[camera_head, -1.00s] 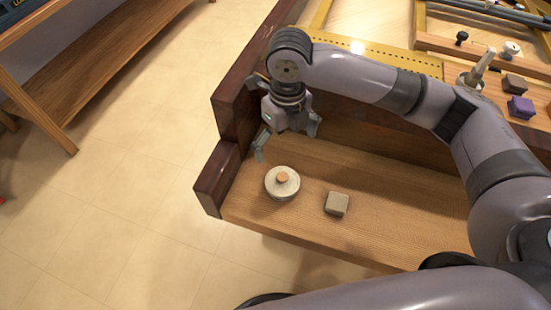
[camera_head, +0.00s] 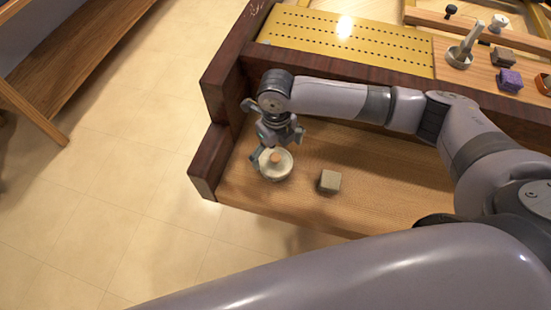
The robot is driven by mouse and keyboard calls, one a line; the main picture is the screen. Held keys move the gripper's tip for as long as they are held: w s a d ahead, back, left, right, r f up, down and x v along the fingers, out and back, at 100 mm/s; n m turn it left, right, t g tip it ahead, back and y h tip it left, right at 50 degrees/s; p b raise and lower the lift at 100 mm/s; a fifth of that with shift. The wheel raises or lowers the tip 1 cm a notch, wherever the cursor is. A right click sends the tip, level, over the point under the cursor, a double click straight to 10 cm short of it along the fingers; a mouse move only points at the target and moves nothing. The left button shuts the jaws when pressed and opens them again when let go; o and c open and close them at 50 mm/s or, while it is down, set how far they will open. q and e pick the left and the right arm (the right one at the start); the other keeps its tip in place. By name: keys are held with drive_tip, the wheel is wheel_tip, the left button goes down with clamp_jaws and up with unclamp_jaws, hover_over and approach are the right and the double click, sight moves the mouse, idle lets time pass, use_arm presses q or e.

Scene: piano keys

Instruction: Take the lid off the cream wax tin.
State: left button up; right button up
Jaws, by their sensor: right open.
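The cream wax tin (camera_head: 277,170) is a round, pale tin with its lid on, near the left end of the wooden key bed. A small tan knob (camera_head: 275,158) stands at the centre of the lid. My right gripper (camera_head: 273,157) is open and points down over the tin. Its fingers are at the tin's far and left side and partly hide it; I cannot tell whether they touch it. My left gripper is not in view.
A small grey-beige block (camera_head: 329,181) lies right of the tin on the key bed (camera_head: 385,200). A dark wooden cheek (camera_head: 213,163) rises at the left. A yellow perforated plate (camera_head: 345,45), a mortar with a pestle (camera_head: 462,52) and a purple block (camera_head: 509,80) are behind.

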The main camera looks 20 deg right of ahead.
sight(276, 158)
wheel_tip(276, 158, down, 4)
drive_tip(key=shift+s+r, duration=0.1)
drive_tip(key=shift+r, duration=0.05)
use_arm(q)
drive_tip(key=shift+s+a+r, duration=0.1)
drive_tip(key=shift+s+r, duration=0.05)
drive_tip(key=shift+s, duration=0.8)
use_arm(e)
drive_tip(key=shift+c, duration=0.5)
